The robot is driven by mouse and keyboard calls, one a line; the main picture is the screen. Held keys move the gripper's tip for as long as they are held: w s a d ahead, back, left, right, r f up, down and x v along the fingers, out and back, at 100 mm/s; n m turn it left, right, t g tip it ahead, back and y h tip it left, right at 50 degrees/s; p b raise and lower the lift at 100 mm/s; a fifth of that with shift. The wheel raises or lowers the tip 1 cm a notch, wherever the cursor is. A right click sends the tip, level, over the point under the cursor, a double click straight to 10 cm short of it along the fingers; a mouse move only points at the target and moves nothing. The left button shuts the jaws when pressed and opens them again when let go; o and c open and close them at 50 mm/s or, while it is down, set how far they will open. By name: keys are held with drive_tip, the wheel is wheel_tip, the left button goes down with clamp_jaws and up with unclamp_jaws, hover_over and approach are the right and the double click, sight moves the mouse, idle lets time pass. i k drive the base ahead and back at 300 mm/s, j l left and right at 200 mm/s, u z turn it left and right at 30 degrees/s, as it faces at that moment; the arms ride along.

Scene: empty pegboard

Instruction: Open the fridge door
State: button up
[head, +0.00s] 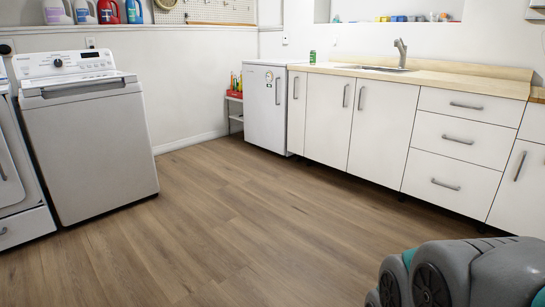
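The small white fridge (262,118) stands against the far wall, left of the white counter cabinets. Its door appears shut. A vertical grey handle (277,91) is on the right part of its front. The fridge is well ahead of me, across the floor. My gripper is not in view; only a grey and teal part of my own arm shows at the lower right.
A white washing machine (90,145) stands at the left. Cabinets and drawers (452,138) line the right, under a wooden counter with a sink (380,68). A small shelf (235,113) is left of the fridge. The wooden floor (220,215) between is clear.

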sight(265, 87)
drive_tip(key=i, duration=2.95)
